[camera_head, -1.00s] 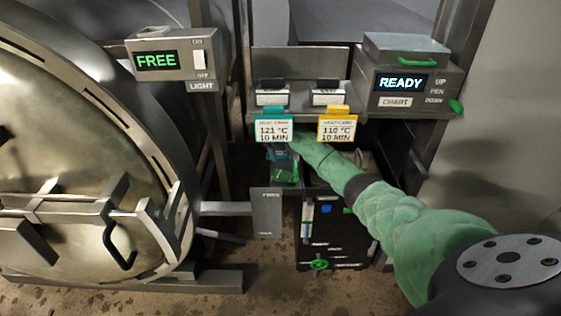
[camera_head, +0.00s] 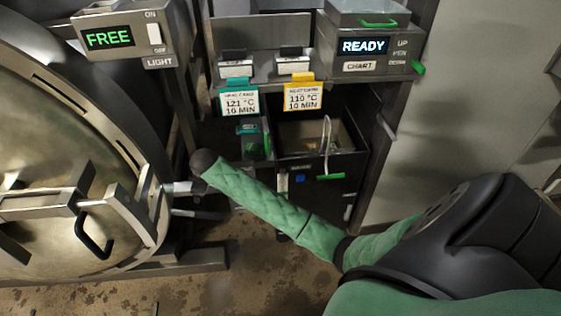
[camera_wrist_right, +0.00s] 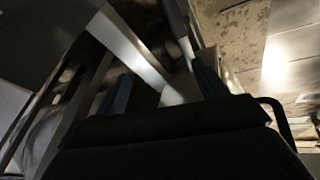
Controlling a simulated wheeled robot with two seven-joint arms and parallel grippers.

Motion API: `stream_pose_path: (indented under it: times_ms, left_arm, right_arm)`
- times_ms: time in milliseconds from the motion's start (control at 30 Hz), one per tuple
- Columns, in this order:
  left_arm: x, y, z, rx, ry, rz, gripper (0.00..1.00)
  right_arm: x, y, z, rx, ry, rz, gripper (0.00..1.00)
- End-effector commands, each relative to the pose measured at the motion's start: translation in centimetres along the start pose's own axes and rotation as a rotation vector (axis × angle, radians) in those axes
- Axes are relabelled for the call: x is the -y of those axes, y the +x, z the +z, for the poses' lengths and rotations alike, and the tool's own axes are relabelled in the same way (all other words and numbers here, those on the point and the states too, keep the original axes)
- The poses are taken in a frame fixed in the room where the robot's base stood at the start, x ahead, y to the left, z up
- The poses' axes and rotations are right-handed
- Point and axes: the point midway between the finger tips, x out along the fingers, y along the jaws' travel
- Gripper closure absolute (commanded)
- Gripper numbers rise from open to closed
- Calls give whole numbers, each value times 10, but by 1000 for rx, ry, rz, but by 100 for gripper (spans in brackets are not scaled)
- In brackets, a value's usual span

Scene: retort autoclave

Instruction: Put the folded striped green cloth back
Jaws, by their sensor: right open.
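I cannot make out the folded striped green cloth in either view. My right arm, in a green quilted sleeve, reaches in from the right in the head view. It ends near the autoclave door's side bar, left of the open drawer. My right gripper shows in the wrist view (camera_wrist_right: 161,88). Its two bluish fingers stand apart, with nothing visible between them. My left gripper is not in view.
An open dark drawer (camera_head: 345,160) with a green handle holds small items too dim to name. Teal (camera_head: 239,100) and yellow (camera_head: 303,95) cards hang above it. The round autoclave door (camera_head: 60,190) fills the left. A READY chart box (camera_head: 375,68) stands at upper right.

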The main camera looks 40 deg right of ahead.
Motion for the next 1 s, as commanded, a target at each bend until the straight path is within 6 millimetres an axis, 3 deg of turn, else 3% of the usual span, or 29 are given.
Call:
stream_pose_path:
  times_ms: [33,233,367,467,667,800,1000]
  left_arm:
    - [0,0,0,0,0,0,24]
    - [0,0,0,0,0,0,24]
    - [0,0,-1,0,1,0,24]
    - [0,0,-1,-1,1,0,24]
    - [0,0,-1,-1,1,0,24]
    - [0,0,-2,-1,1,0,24]
    - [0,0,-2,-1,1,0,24]
  right_arm:
    - [16,-2,2,-29,9,0,28]
    - [58,5,18,-102,69,2,28]
    - [86,33,45,-102,124,-9,28]
    - [111,64,76,-81,176,-23,28]
    - [183,140,172,2,294,-54,28]
    - [248,184,253,72,373,-73,28]
    - [346,220,369,168,467,-93,28]
